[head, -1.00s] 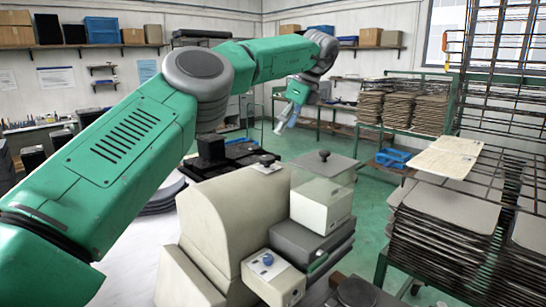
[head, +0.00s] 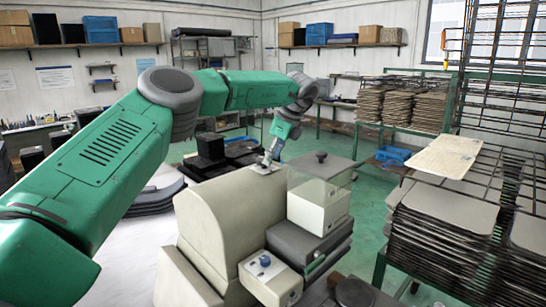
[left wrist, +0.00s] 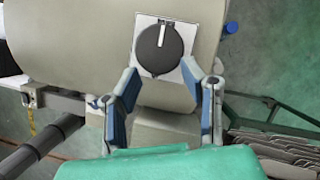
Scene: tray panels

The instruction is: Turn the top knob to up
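A dark round knob (left wrist: 158,52) with a white pointer line sits on a white square plate (left wrist: 181,72) on the beige machine (left wrist: 75,40). In the left wrist view the line points toward the picture's top, leaning slightly right. In the head view the plate (head: 263,169) shows on top of the machine (head: 215,215), with the knob mostly hidden. My left gripper (head: 267,158) is just above it, pointing down. In the left wrist view my left gripper (left wrist: 160,70) is open, its fingers apart on either side of the plate's lower part, nothing between them. My right gripper is not seen.
A lower box carries a blue knob (head: 265,260). A clear-lidded box (head: 320,200) with a black handle stands right of the machine's top. Stacked trays (head: 445,225) stand at the right. A wire rack (head: 510,80) is behind them.

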